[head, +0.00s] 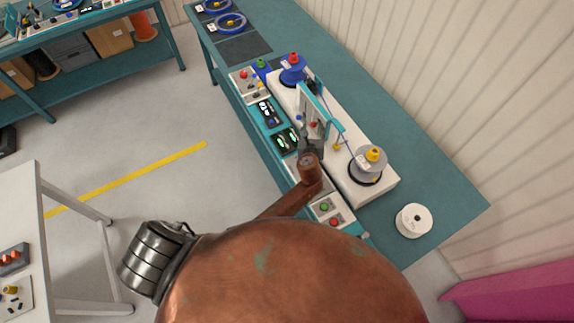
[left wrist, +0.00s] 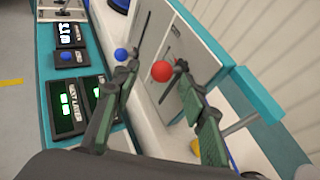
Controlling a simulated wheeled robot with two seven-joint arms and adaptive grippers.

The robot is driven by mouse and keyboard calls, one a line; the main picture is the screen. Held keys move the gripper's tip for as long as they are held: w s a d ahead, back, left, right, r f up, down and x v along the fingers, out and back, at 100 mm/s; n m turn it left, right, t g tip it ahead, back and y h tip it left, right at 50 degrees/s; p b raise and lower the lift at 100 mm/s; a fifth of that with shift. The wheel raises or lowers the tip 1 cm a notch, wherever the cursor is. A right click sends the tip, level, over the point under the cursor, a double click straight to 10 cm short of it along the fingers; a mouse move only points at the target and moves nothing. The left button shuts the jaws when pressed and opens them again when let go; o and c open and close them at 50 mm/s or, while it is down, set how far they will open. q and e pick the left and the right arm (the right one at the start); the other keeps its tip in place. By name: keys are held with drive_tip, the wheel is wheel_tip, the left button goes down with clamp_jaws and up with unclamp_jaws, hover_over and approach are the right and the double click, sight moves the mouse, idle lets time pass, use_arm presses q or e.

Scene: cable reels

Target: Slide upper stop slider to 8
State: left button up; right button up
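A grey upright panel (head: 309,104) with slots stands in a teal frame on the white machine; it also shows in the left wrist view (left wrist: 201,52). A red ball knob (left wrist: 162,71) and a blue ball knob (left wrist: 121,54) stick out from it. I cannot read any scale or label telling which knob is the upper stop. My left gripper (left wrist: 157,67) is open, its dark fingers on either side of the red knob with visible gaps; the blue knob is outside the left finger. In the head view the left gripper (head: 312,144) is close to the panel. My right gripper is not in view.
Displays (left wrist: 68,108) with green digits line the console beside the panel. A blue reel (head: 292,73) and a grey reel (head: 369,163) with a yellow knob sit at the machine's ends. A white spool (head: 414,220) lies on the teal table (head: 440,193). A teal bar (left wrist: 254,112) crosses near the right finger.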

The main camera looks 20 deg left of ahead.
use_arm(q)
drive_tip(key=s+d+b, duration=0.2)
drive_tip(key=s, duration=0.5)
drive_tip(key=s+a+f+n+g, duration=0.2)
drive_tip(key=s+a+f+n, duration=0.3)
drive_tip(key=s+a+n, duration=0.15)
drive_tip(key=s+a+f+n+g+b, duration=0.1)
drive_tip(key=s+f+n, duration=0.2)
drive_tip(key=f, duration=0.5)
drive_tip(key=s+a+f+n+g, duration=0.2)
drive_tip(key=s+f+n, duration=0.1)
drive_tip(key=f, duration=0.4)
drive_tip(key=shift+s+a+f+h+b, duration=0.15)
drive_tip(key=shift+a+f+h+b, duration=0.05)
drive_tip(key=shift+f+h+b, duration=0.2)
drive_tip(key=shift+n, duration=0.25)
